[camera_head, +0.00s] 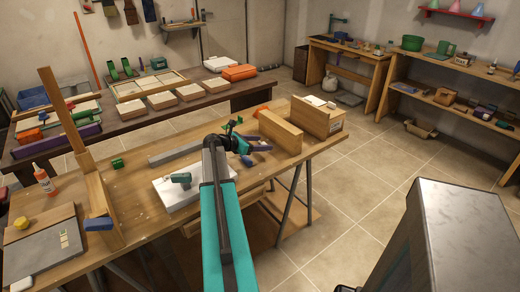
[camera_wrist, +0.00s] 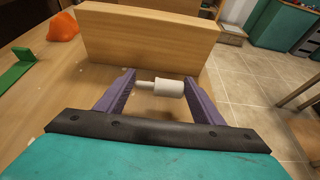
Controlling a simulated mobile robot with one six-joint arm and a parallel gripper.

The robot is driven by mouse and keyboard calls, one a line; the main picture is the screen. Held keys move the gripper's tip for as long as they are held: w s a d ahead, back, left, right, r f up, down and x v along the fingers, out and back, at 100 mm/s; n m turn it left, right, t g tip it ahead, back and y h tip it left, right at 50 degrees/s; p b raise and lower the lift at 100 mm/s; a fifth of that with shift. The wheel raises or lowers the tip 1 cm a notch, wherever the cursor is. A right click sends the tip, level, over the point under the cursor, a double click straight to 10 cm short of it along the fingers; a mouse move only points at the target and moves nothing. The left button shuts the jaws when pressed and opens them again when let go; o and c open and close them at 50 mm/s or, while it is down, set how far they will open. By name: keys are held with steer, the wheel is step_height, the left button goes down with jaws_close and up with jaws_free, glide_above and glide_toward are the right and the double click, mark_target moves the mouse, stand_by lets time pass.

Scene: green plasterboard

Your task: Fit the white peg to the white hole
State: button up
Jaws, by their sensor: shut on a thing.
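My gripper (camera_wrist: 160,86) has two purple fingers, shut on a white peg (camera_wrist: 168,87) that lies crosswise between them. The peg has a thick end at right and a thin end at left. In the head view my gripper (camera_head: 257,151) is over the right part of the workbench; the peg cannot be made out there. A plain upright wooden board (camera_wrist: 150,42) stands just beyond the peg, and it also shows in the head view (camera_head: 281,131). I cannot make out a white hole in either view.
The workbench (camera_head: 137,180) also holds a white slab (camera_head: 163,200) with a teal part on it, an orange thing (camera_wrist: 62,27), a green part (camera_wrist: 18,68) and a wooden box (camera_head: 318,120). Tiled floor (camera_head: 370,180) is open to the right.

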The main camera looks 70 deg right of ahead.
mark_target(260, 156)
steer(key=shift+f+p, duration=0.6)
steer(key=shift+f, duration=0.95)
steer(key=shift+f, duration=0.2)
steer(key=o, duration=1)
steer(key=shift+b, duration=0.3)
steer(key=b+v, duration=0.2)
steer(key=v, duration=1.2)
steer(key=shift+f, duration=0.1)
